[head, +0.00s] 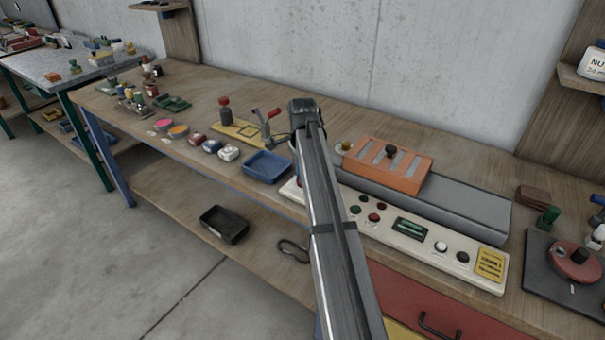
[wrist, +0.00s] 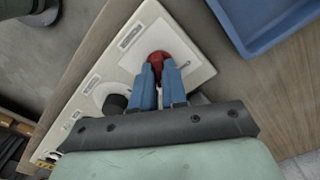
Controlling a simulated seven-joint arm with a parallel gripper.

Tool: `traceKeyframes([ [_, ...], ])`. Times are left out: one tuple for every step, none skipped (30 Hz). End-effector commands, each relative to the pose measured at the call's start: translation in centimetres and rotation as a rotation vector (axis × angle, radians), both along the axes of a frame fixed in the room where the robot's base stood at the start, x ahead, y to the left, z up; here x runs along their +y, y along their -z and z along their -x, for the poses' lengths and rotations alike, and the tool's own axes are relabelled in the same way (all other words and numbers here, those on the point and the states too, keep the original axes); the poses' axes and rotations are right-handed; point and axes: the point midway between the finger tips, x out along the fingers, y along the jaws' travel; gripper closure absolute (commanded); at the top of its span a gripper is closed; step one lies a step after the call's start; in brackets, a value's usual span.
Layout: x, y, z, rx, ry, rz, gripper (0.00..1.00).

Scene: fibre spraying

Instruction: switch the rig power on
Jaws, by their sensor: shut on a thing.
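The long white control panel (head: 390,226) lies along the front of the bench, with its left end partly hidden behind my arm. In the wrist view a corner of the panel (wrist: 187,38) carries a red knob (wrist: 157,56) beside a small label too blurred to read. My gripper (wrist: 158,70) has its two blue fingers shut on the red knob, one on each side. A black knob (wrist: 115,104) stands beside the left finger. In the head view my arm hides the red knob and most of the gripper.
A blue tray (head: 266,167) sits just left of the panel and also shows in the wrist view (wrist: 245,38). Behind the panel is a grey rig bed (head: 455,206) with an orange slotted block (head: 416,178). Green and red buttons, a display and more knobs line the panel.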

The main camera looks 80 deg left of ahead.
Motion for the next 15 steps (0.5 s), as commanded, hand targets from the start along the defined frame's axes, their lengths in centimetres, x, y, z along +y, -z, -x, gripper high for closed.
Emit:
traceKeyframes([
  [0.06,-0.04,-0.09,-0.002,0.01,-0.001,1.0],
  [0.06,-0.04,-0.09,-0.002,0.014,-0.001,1.0],
  [0.05,-0.04,-0.09,-0.002,0.02,-0.001,1.0],
  [0.06,-0.04,-0.09,-0.002,0.023,-0.001,1.0],
  [0.06,-0.04,-0.09,-0.002,0.026,-0.001,1.0],
  [0.06,-0.04,-0.1,-0.002,0.029,-0.001,1.0],
  [0.05,-0.04,-0.1,-0.002,0.03,-0.001,1.0],
  [0.05,-0.04,-0.1,-0.002,0.031,-0.001,1.0],
  [0.05,-0.04,-0.1,-0.002,0.032,-0.001,1.0],
  [0.05,-0.04,-0.1,-0.002,0.032,-0.001,1.0],
  [0.06,-0.04,-0.1,-0.002,0.033,-0.001,1.0],
  [0.06,-0.04,-0.11,-0.002,0.032,-0.001,1.0],
  [0.06,-0.04,-0.11,-0.002,0.032,-0.001,1.0],
  [0.06,-0.04,-0.11,-0.002,0.032,-0.001,1.0],
  [0.06,-0.04,-0.11,-0.002,0.032,-0.001,1.0],
])
